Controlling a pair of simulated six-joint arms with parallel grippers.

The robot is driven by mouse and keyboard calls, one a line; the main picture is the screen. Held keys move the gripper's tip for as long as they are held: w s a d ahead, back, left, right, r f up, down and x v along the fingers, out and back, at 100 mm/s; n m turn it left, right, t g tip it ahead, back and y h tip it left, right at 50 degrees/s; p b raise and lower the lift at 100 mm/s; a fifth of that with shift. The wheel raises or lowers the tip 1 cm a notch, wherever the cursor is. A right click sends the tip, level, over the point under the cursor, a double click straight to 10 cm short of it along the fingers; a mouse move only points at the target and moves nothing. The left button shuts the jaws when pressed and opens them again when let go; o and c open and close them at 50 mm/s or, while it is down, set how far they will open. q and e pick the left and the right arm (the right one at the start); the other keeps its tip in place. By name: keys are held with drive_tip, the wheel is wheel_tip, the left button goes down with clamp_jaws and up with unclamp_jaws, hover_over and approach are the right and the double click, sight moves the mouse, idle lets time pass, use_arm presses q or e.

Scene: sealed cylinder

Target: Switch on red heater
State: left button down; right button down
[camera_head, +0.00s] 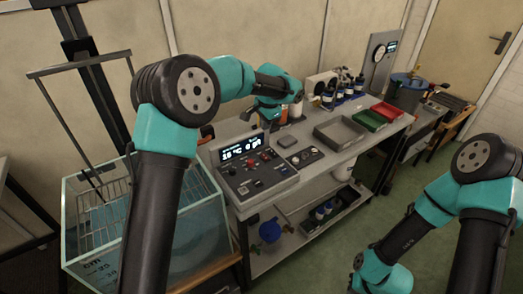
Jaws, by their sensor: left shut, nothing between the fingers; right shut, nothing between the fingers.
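A grey control panel (257,182) with knobs, small red controls and a lit display (241,149) stands at the near left end of the workbench. No part of it can be clearly read as the red heater switch. My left arm reaches over the bench from the left. My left gripper (255,113) is behind the display, small and partly hidden by its own wrist; it is shut and empty, apart from the panel controls. My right arm hangs low at the right, over the floor, away from the bench; its fingers are not visible.
A glass water tank (82,222) with a wire rack stands left of the bench. Behind the panel are a grey tray (340,132), a green tray (368,120), a red tray (388,110) and several dark bottles (345,84).

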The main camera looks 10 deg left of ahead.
sight(262, 155)
use_arm(q)
drive_tip(key=f, duration=0.4)
drive_tip(key=w+a+f, duration=0.1)
drive_tip(key=f, duration=0.9)
drive_tip(key=shift+w+a, duration=0.25)
drive_tip(key=shift+a, duration=0.05)
